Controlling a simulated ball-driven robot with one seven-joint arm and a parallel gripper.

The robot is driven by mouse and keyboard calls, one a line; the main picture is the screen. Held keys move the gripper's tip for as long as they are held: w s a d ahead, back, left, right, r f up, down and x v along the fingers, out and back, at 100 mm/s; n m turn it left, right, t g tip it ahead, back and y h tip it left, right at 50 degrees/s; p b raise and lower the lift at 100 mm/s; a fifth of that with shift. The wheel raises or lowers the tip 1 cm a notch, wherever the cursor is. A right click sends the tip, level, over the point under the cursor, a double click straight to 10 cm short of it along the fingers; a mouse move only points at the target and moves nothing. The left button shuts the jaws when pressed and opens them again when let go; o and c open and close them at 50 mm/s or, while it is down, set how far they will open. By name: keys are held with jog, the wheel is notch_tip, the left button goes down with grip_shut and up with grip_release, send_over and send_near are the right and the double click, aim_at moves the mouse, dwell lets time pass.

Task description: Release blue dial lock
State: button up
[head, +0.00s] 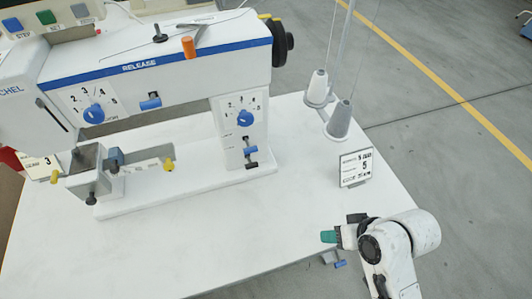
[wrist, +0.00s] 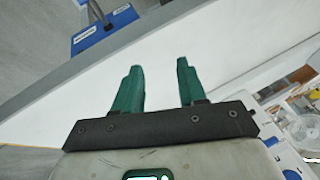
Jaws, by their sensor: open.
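I cannot tell which part is the lock. My gripper (head: 329,237) is at the table's front right, well apart from the press. Its green fingers (wrist: 158,72) are open and empty in the wrist view.
Two thread cones, one white (head: 318,88) and one grey (head: 340,120), stand behind and right of the press. A sign card (head: 355,168) marked 5 stands at the right table edge. The table between press and gripper is clear. A blue labelled object (wrist: 105,35) shows at upper left in the wrist view.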

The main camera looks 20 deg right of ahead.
jog(key=w+a+r+m+t+y+p, duration=0.1)
jog(key=w+a+r+m+t+y, duration=0.15)
jog(key=w, duration=0.25)
jog(key=w+a+r+m+t+y+p, duration=0.1)
jog(key=w+a+r+m+y+p, duration=0.1)
jog(key=w+r, duration=0.25)
jog(key=m+t+y, duration=0.3)
jog(key=m+y, duration=0.1)
jog(key=m, duration=0.1)
send_near(255, 151)
jog(key=p+x, duration=0.2)
jog(key=x, duration=0.9)
jog(key=shift+a+p, duration=0.1)
jog(key=shift+p, duration=0.2)
grip_shut()
